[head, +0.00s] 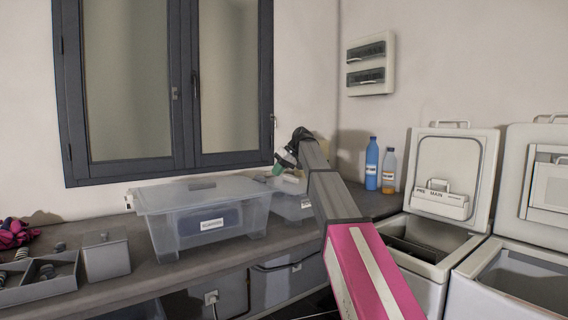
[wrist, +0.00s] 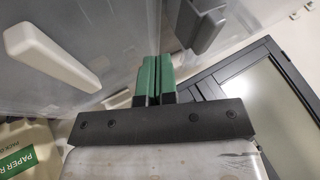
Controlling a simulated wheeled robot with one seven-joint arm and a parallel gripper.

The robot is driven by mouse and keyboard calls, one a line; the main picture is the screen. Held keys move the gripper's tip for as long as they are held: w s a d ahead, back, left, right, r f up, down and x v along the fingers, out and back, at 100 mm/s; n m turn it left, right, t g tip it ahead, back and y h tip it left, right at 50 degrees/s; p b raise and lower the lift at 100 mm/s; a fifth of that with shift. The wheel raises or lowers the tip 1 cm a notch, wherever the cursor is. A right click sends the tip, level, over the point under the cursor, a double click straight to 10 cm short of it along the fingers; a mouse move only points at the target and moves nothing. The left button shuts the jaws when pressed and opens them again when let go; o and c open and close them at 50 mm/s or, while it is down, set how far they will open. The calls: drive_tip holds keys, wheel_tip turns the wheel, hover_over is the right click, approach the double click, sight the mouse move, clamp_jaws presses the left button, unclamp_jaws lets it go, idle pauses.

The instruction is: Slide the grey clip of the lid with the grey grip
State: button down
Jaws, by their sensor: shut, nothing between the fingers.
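My gripper (head: 277,171) is at the end of my raised arm, near the right end of the large clear bin; its green fingers (wrist: 153,79) are shut and empty in the wrist view. A grey grip (head: 202,184) sits on the lid of the large clear bin (head: 200,225). In the wrist view a grey raised piece (wrist: 207,25) shows on a translucent surface right of the fingertips; I cannot tell whether it is the grip or the clip. A cream grip (wrist: 55,48) lies on another translucent surface at left. The fingertips look apart from both.
A smaller clear bin (head: 292,205) stands behind my arm. A blue bottle (head: 371,165) and an orange-based bottle (head: 388,172) stand at the right. Two open toploaders (head: 425,242) are at far right. A grey box (head: 106,258) and trays (head: 45,278) are at left. The window (head: 180,85) is behind.

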sight(260, 181)
drive_tip(key=a, duration=0.1)
drive_tip(key=s+a, duration=0.1)
drive_tip(key=a+f, duration=0.1)
drive_tip(key=shift+s, duration=0.35)
drive_tip(key=shift+s+a+r, duration=0.1)
drive_tip(key=shift+s+a, duration=0.2)
drive_tip(key=shift+a, duration=0.15)
drive_tip(key=shift+a, duration=0.1)
drive_tip(key=shift+s+a, duration=0.7)
drive_tip(key=shift+a, duration=0.25)
